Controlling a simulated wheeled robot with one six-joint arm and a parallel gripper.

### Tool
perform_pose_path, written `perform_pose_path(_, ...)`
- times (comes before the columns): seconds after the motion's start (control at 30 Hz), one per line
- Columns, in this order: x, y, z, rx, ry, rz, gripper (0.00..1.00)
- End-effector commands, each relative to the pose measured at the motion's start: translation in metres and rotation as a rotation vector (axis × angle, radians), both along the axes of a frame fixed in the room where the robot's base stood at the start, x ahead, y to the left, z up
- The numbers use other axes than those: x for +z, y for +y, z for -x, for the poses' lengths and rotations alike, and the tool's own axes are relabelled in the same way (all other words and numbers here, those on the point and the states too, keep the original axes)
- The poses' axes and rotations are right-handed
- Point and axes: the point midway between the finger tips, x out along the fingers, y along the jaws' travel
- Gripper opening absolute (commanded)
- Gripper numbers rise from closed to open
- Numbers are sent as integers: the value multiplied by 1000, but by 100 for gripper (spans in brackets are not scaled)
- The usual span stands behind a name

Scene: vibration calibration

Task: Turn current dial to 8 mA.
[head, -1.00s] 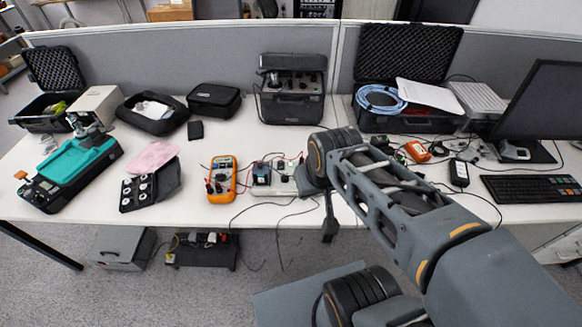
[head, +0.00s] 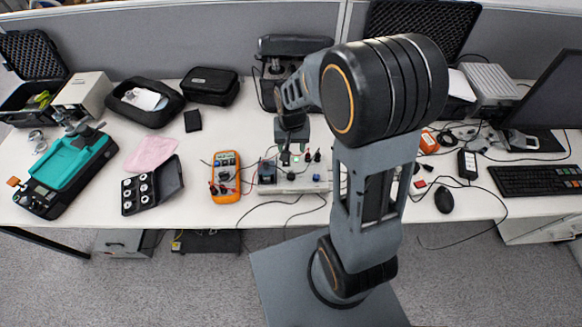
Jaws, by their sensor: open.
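An orange multimeter (head: 226,178) with a round dial lies on the table, left of the middle. Just right of it, a small dark blue box (head: 267,172) stands at the left end of a flat white board (head: 300,184). Several small red, black and green parts sit on the board. I cannot tell which part is the current dial, and no scale or mA reading is legible. My gripper (head: 288,157) points down over the board, just right of the blue box. It is open, and whether it touches anything there cannot be told.
Black leads (head: 265,210) run from the board over the table's front edge. A black case with round parts (head: 153,186) and a teal device (head: 70,161) lie to the left. A black equipment case (head: 270,72) stands behind my gripper. A mouse (head: 444,200) and keyboard (head: 537,181) are right.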

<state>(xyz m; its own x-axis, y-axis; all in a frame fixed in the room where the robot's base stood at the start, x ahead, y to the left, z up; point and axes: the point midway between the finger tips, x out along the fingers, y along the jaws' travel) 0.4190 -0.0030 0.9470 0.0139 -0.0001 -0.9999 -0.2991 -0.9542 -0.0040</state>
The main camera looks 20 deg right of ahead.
Motion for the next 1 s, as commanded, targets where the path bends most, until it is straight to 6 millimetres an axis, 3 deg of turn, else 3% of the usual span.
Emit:
perform_pose_path(0.17,-21,0,-3,-12,19,0,53)
perform_pose_path(0.7,-118,1,-2,-10,18,0,53)
perform_pose_path(1.0,-142,1,-3,-10,15,-1,53)
